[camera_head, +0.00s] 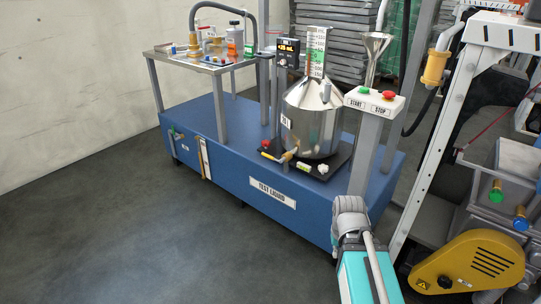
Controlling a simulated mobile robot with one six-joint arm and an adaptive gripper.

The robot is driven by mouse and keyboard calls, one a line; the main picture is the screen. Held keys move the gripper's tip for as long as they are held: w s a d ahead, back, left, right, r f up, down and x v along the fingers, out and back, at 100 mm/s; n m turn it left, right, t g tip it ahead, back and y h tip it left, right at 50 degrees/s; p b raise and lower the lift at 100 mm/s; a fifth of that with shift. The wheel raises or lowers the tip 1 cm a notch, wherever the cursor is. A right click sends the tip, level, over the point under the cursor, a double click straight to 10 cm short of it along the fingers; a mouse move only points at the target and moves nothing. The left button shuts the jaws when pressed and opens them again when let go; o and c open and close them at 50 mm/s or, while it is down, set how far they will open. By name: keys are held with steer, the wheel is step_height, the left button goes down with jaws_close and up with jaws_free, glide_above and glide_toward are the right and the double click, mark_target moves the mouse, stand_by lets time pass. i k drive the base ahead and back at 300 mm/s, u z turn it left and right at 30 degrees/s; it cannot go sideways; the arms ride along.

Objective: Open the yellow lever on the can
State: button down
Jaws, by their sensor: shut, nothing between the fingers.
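A shiny metal can (312,122) stands on a black plate on top of the blue bench. A small yellow lever (270,156) sits on the spout low at the can's front left, pointing left. Its exact angle is too small to judge. My gripper (349,205) is at the lower middle, grey with a teal arm link behind it. It is shut and empty. In the picture it lies below and right of the can, apart from the can and the lever.
The blue bench (231,165) carries a raised steel table (170,52) with bottles at left. A start/stop button box (375,101) on a post stands right of the can. A white frame with a yellow guard (468,262) is at right. The floor at left is clear.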

mark_target(270, 157)
steer(key=i, duration=0.85)
steer(key=u, duration=0.05)
